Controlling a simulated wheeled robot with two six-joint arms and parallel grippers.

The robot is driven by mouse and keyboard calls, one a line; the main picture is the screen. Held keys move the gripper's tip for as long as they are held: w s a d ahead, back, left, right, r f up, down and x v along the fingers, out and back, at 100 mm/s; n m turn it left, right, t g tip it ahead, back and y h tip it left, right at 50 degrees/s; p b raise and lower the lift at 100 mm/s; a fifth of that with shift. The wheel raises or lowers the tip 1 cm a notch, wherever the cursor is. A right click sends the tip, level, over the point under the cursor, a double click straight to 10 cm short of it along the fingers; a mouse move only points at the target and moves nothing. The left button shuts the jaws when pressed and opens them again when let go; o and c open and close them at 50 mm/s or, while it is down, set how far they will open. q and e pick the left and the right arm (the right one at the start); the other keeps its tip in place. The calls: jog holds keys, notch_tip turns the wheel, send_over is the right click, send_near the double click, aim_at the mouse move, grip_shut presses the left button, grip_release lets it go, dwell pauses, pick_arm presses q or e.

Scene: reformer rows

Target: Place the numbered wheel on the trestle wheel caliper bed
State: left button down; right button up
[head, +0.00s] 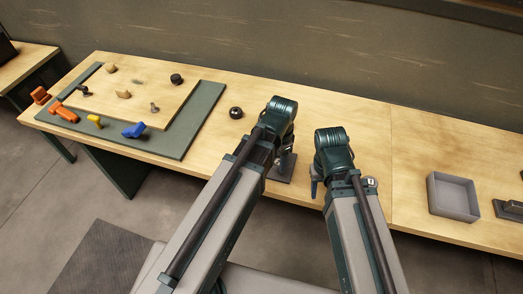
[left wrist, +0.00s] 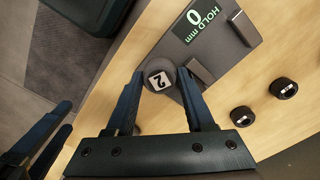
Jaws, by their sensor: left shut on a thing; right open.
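In the left wrist view, my left gripper (left wrist: 160,76) is shut on a small dark wheel (left wrist: 158,76) with a white label that looks like a 2. The wheel is beside the grey caliper bed (left wrist: 225,45), close to its nearer jaw block. I cannot tell whether it touches the bed. The bed's display reads HOLD 0 mm. In the head view the bed (head: 281,176) is partly hidden by my left arm, and the left gripper (head: 284,150) is above it. My right gripper (left wrist: 68,118) is open and empty at the left wrist view's lower left; the head view mostly hides it.
Two more dark labelled wheels (left wrist: 283,88) (left wrist: 242,117) stand on the table in the left wrist view. In the head view, a green board (head: 200,120) with several small coloured pieces is at the left. A grey tray (head: 453,213) stands at the right.

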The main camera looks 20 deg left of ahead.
pick_arm(q)
jog(key=w+a, duration=0.4)
jog(key=w+a+f, duration=0.1)
jog(key=w+a, duration=0.1)
jog(key=shift+w+a+b, duration=0.15)
jog(key=shift+a+b, duration=0.2)
jog(key=shift+a, duration=0.05)
jog(key=f+b, duration=0.3)
jog(key=shift+w+a+f+b, duration=0.2)
jog(key=shift+a+f+b, duration=0.05)
jog(key=shift+b, duration=0.05)
jog(key=shift+f, duration=0.15)
jog(key=c, duration=0.5)
grip_release()
jog(key=shift+c, duration=0.2)
notch_tip(320, 180, up, 12)
jog(key=p, duration=1.2)
jog(key=shift+r, duration=0.25)
